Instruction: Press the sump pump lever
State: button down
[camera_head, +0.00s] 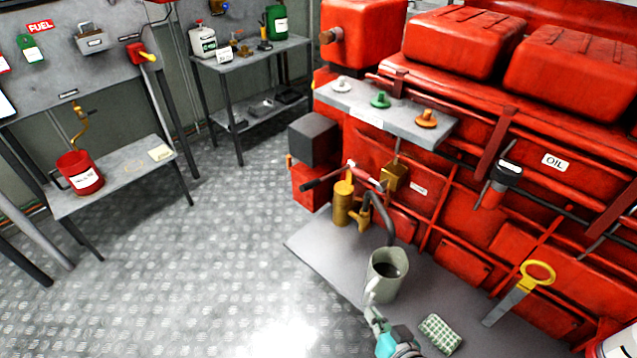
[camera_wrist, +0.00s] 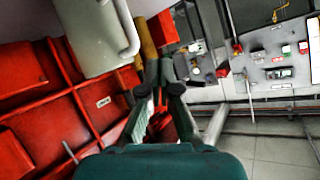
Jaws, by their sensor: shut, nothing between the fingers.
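The brass sump pump (camera_head: 341,208) stands upright on a grey shelf (camera_head: 312,245) at the front of the red engine. My gripper (camera_head: 371,313) is shut and empty, low beside the handle of a pale jug (camera_head: 384,278), in front of the pump and apart from the lever. In the wrist view my gripper (camera_wrist: 158,70) points toward the brass pump body (camera_wrist: 148,42), and the jug (camera_wrist: 90,30) is at upper left. I cannot make out the lever clearly there.
The jug, holding dark liquid, stands under the pump's curved spout pipe (camera_head: 380,215). A green checked cloth (camera_head: 440,334) and a yellow-handled tool (camera_head: 538,272) are to the right. Workbenches with a red can (camera_head: 80,176) are at left. The floor (camera_head: 200,270) between is clear.

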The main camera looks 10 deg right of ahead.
jog(key=w+d+r+n+g+y, duration=0.1)
jog(key=w+d+r+n+y, duration=0.15)
jog(key=w+r, duration=0.7)
jog(key=w+d+r+n+g+y, duration=0.1)
jog(key=w+d+r+n+y, duration=0.15)
jog(key=w+r, duration=0.7)
notch_tip(320, 180, up, 10)
jog(key=w+d+n+g+y, duration=0.1)
jog(key=d+n+g, duration=0.1)
jog(key=n, duration=0.1)
jog(key=shift+w+d, duration=0.15)
jog(key=shift+d, duration=0.1)
jog(key=shift+a, duration=0.1)
jog(key=s+f+x, duration=0.2)
jog(key=x, duration=2)
jog(key=shift+w+f, duration=0.3)
jog(key=shift+f, duration=0.1)
jog(key=shift+a, duration=0.1)
